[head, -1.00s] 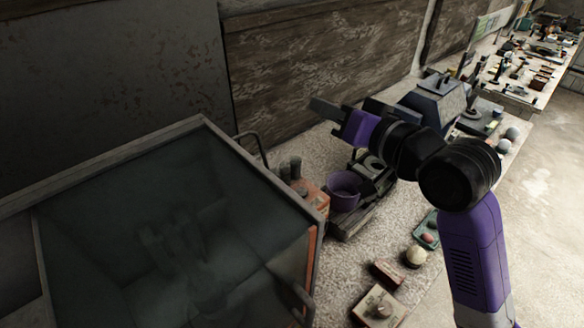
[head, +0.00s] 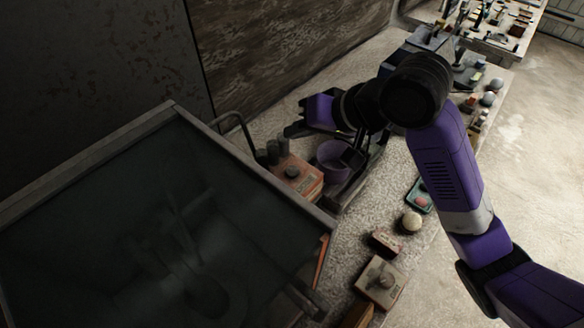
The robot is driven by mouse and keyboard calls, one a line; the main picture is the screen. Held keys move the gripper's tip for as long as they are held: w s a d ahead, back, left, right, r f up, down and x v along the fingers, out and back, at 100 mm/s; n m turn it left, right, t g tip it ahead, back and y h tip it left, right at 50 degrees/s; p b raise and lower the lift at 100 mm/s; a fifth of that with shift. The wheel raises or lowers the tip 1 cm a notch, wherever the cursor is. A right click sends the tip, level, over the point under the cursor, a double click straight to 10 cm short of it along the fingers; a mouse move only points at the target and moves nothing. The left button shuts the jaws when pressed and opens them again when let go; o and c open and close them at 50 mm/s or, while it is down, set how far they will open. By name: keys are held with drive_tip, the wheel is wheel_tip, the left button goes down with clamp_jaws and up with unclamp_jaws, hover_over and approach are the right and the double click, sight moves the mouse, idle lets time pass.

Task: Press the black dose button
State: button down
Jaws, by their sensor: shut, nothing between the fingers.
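An orange box (head: 305,183) stands on the speckled bench right of the large glass-topped cabinet. A round black knob (head: 291,172) on its top looks like the dose button, though I cannot be sure. My wrist hides part of the bench behind the cup.
The cabinet (head: 172,110) with its bar handles fills the lower left. Dark cylinders (head: 272,152) stand beside the orange box. The cup is on a dark tray (head: 345,194). A pale sphere (head: 411,220) and small boxes (head: 379,283) lie along the front edge. A wall rises behind.

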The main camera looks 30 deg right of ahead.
sight(296, 173)
drive_tip(key=shift+f, duration=0.1)
wheel_tip(296, 173, down, 9)
drive_tip(key=b, duration=0.8)
drive_tip(key=shift+r, duration=0.2)
idle(1.6)
drive_tip(key=shift+f, duration=0.4)
drive_tip(key=shift+f+b, duration=0.55)
drive_tip(key=shift+b, duration=0.05)
idle(0.6)
drive_tip(key=shift+r, duration=0.15)
drive_tip(key=shift+r+p, duration=0.85)
drive_tip(key=shift+p, duration=0.1)
drive_tip(key=shift+r, duration=0.1)
